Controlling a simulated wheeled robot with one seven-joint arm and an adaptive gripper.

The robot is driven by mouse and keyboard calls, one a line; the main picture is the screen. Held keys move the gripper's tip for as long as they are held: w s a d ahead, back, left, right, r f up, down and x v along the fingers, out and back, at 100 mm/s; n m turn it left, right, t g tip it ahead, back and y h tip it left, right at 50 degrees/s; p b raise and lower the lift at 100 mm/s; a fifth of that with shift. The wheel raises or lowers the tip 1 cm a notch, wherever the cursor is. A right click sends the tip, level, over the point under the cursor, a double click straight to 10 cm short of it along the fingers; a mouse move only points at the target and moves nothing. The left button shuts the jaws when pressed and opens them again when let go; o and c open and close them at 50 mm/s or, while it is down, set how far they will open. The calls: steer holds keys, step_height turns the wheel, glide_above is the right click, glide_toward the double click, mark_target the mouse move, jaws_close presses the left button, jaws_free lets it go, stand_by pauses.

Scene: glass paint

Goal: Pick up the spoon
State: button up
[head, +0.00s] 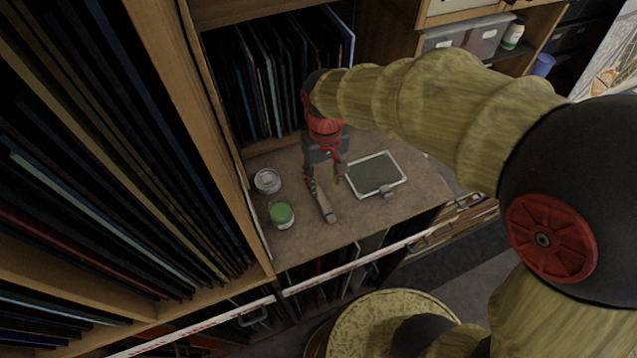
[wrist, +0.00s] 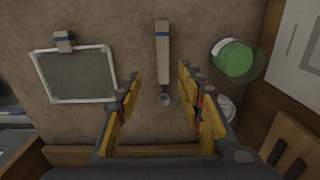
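A long pale piece with a blue band (head: 325,205) lies on the brown surface below my gripper. In the wrist view this piece (wrist: 163,55) points up the picture, and a small grey round end (wrist: 165,99) shows at its lower tip. It looks like the spoon, but I cannot be sure. My gripper (head: 325,177) points down, with its yellow fingers spread either side of the round end in the wrist view (wrist: 161,85). The gripper is open and nothing is between its fingertips that I can see touching them.
A framed dark panel (head: 376,175) lies right of the gripper, with a small blue-banded block (head: 388,191) at its edge. A green-lidded jar (head: 282,215) and a round tin (head: 267,181) stand to the left. A wooden shelf wall (head: 222,150) bounds the left side.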

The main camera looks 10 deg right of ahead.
mark_target(322, 199)
steer(key=shift+s+f, duration=0.1)
steer(key=f, duration=0.2)
steer(key=f+p, duration=0.1)
steer(key=f, duration=0.2)
steer(key=shift+s+a+f, duration=0.15)
steer(key=shift+a+f, duration=0.15)
steer(key=shift+f, duration=0.1)
steer(key=shift+f+p, duration=0.3)
steer(key=shift+f, duration=0.3)
steer(key=c, duration=0.3)
jaws_close()
